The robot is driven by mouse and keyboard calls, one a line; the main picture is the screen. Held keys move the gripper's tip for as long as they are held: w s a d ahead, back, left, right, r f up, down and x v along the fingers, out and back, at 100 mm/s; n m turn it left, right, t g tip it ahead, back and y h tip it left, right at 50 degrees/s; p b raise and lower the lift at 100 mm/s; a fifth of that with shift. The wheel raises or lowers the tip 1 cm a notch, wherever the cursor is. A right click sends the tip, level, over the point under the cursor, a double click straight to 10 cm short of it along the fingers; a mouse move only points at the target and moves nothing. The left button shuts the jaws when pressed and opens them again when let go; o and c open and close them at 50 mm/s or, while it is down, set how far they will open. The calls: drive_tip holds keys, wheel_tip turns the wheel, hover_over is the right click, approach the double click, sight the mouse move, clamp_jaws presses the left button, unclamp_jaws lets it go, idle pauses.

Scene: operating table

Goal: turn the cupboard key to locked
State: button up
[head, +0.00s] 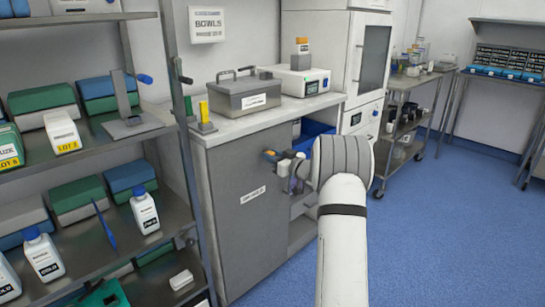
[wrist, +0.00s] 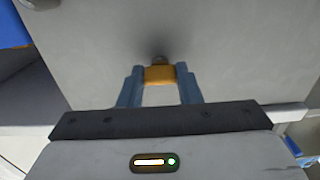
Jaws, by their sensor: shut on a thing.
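The cupboard (head: 240,205) is a grey unit under a white counter, with a labelled front panel. In the wrist view its grey panel (wrist: 220,50) fills the upper part. The key (wrist: 159,74) has an orange-yellow bow and sits against that panel at a small dark lock. My gripper (wrist: 160,76) has its two blue-grey fingers closed on the sides of the key bow. In the head view my gripper (head: 272,156) is at the cupboard's upper right edge, partly hidden by my wrist. The key's turn marks cannot be read.
A grey metal box (head: 245,95) and a white device (head: 300,80) stand on the counter (head: 260,115). A blue bin (head: 312,132) shows in the open bay to the right. Steel shelves (head: 80,205) with bottles and boxes stand at left. The blue floor at right is clear.

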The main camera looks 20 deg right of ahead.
drive_tip(key=shift+f+n+b, duration=0.1)
drive_tip(key=shift+n+b, duration=5.9)
drive_tip(key=shift+n, duration=2.9)
drive_tip(key=o, duration=1)
